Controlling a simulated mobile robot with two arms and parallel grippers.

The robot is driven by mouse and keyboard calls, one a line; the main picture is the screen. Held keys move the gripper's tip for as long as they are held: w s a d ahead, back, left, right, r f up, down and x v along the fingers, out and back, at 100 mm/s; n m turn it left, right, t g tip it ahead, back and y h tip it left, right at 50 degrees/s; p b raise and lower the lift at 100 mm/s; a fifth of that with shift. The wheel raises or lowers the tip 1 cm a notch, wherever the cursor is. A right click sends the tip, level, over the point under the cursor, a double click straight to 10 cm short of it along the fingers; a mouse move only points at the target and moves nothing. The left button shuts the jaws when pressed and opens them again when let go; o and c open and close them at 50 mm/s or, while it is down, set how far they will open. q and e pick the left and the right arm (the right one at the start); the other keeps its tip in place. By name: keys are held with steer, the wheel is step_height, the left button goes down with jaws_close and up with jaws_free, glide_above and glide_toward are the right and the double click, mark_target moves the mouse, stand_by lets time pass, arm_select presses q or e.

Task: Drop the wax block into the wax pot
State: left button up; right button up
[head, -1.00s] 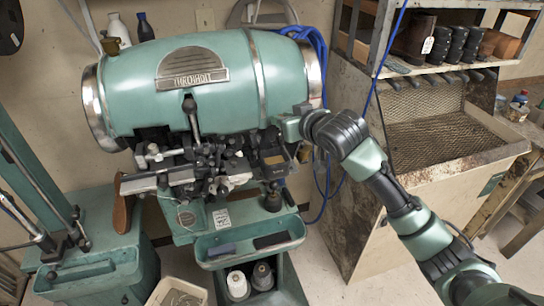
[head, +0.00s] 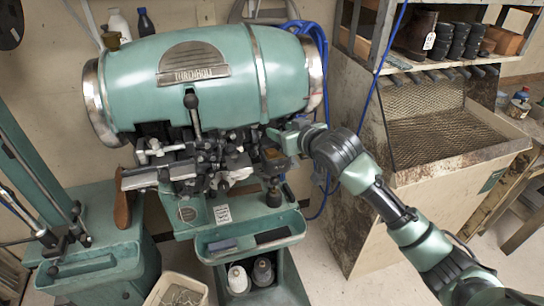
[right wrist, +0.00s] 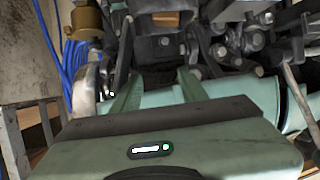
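My right gripper (head: 283,138) is at the right end of the green stitcher's mechanism, below the drum. In the right wrist view its two fingers (right wrist: 158,80) stand apart, with nothing visibly held between them. An amber-brown block-like patch (right wrist: 166,19), which looks like the wax block, shows beyond the fingertips. It seems to sit in a dark open holder that looks like the wax pot (right wrist: 142,22); the depth is unclear. The same brownish patch shows small below the gripper in the head view (head: 275,154). My left gripper is not in view.
The stitcher's drum (head: 205,78) is just above the gripper, with levers and clamps (head: 195,165) to its left. A green tray (head: 250,243) sits below. Blue cables (head: 322,50) hang behind. A rusty bin (head: 440,140) stands to the right. A brass part (right wrist: 87,20) is near the fingers.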

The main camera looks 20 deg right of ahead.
steer(key=shift+d, duration=0.2)
stand_by(0.3)
steer(key=b+v, duration=0.3)
steer(key=v, duration=0.4)
steer(key=shift+s+r, duration=0.2)
steer(key=shift+s, duration=0.05)
steer(key=shift+f, duration=0.1)
